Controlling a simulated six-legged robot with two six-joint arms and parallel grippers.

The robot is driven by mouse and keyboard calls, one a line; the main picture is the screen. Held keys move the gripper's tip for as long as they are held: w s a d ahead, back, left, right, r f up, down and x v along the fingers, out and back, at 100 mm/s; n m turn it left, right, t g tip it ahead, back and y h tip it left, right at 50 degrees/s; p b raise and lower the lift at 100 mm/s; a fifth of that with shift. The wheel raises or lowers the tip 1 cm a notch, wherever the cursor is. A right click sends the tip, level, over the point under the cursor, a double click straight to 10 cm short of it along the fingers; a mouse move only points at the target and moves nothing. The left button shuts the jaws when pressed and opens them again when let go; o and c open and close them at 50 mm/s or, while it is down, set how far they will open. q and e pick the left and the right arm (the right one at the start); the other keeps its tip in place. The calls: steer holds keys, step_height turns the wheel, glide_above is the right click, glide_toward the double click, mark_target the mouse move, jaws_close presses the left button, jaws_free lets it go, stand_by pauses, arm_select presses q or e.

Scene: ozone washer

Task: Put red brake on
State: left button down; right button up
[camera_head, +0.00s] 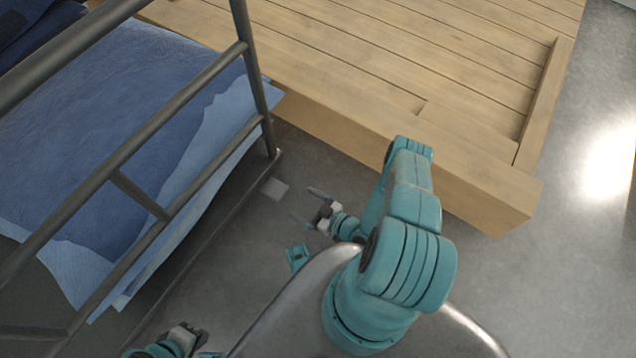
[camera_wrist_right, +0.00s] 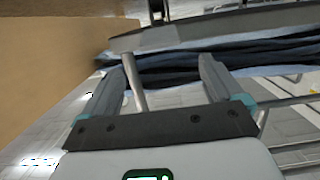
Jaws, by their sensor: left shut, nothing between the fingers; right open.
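No red brake shows in either view. My right gripper (camera_head: 308,205) is open and empty over the grey floor in the head view, between the metal-railed cart and the wooden platform. In the right wrist view its two grey fingers (camera_wrist_right: 168,65) are spread apart, with a thin metal post between them in the picture. My left gripper (camera_head: 196,332) is shut and empty at the bottom left of the head view, beside the cart's lower rail. The cart (camera_head: 150,150) has dark metal rails, and its lower parts are partly hidden.
Blue cloth sheets (camera_head: 110,130) lie inside the cart's rails, and stacked dark blue layers (camera_wrist_right: 230,60) show in the wrist view. The wooden platform (camera_head: 420,75) fills the upper right. Bare floor (camera_head: 570,240) lies to the right.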

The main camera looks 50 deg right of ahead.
steer(key=v, duration=0.5)
steer(key=shift+p, duration=0.4)
steer(key=w+a+r+n+g+y, duration=0.1)
steer(key=w+a+r+n+y, duration=0.2)
steer(key=w+a+r, duration=0.4)
steer(key=w+a+r+n+y, duration=0.2)
steer(key=w+r+n+y, duration=0.25)
steer(key=w, duration=0.45)
steer(key=w+a+r+m+g+h, duration=0.2)
steer(key=a+r+g, duration=0.35)
steer(key=a, duration=0.45)
steer(key=s+f+m+g+h, duration=0.25)
steer(key=s+m+g, duration=0.65)
steer(key=s, duration=1)
step_height(320, 180, up, 30)
steer(key=p, duration=3)
steer(key=shift+s+a+f+n, duration=0.15)
steer(key=shift+s+a+n, duration=0.1)
steer(key=shift+a+n, duration=0.15)
